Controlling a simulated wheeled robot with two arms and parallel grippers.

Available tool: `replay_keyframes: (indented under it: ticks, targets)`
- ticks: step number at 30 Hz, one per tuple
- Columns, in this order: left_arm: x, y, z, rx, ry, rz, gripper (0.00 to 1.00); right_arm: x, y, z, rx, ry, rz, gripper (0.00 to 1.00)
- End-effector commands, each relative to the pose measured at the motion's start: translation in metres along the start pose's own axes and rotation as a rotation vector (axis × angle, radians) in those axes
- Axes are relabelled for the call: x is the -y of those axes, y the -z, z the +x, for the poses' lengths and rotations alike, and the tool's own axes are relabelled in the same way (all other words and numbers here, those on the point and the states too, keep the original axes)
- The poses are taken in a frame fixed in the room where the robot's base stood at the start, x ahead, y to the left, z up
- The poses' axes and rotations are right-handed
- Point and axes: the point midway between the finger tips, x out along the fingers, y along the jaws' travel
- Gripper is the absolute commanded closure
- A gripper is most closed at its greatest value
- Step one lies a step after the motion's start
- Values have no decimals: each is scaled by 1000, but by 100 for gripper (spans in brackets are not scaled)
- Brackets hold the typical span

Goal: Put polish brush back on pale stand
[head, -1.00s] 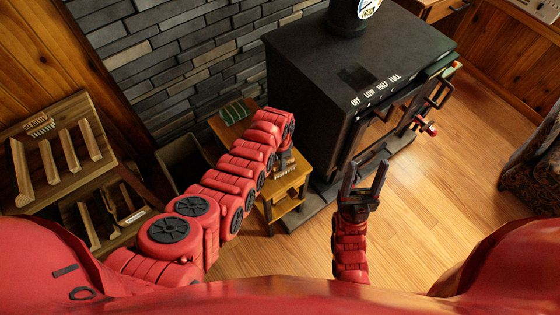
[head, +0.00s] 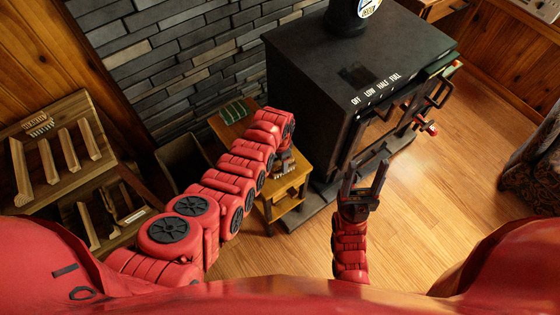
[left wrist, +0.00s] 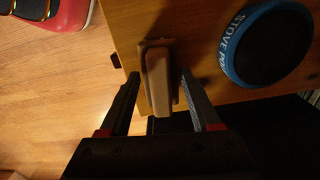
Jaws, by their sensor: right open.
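In the left wrist view, a brown block-like piece (left wrist: 158,78), which looks like the polish brush, is on the wooden side table near its edge. My left gripper (left wrist: 161,76) is open, with one finger on each side of this piece and gaps visible beside it. In the head view, my left arm mostly hides that gripper and the brush over the small side table (head: 287,184). I cannot make out the pale stand for certain. My right gripper (head: 367,176) is open and empty in front of the stove.
A blue-rimmed stove polish tin (left wrist: 267,45) is right of the brush. The black stove (head: 350,60) stands close beside the side table. A wooden rack with slats (head: 65,155) is at the left. Wooden floor (head: 440,190) is clear at the right.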

Motion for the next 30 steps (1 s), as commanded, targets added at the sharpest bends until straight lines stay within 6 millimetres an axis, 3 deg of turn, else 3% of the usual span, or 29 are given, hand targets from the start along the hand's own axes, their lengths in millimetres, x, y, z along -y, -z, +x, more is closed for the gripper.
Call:
replay_keyframes:
  ticks: [14, 23, 30]
  targets:
    - [0, 1, -6, -2, 2, 1, 34, 0, 0, 1, 0, 0, 0, 43]
    - [1, 2, -37, -6, 4, 0, 34, 0, 0, -1, 0, 0, 0, 43]
    - [1, 1, -74, -4, 4, 0, 34, 0, -2, -10, 0, 0, 0, 43]
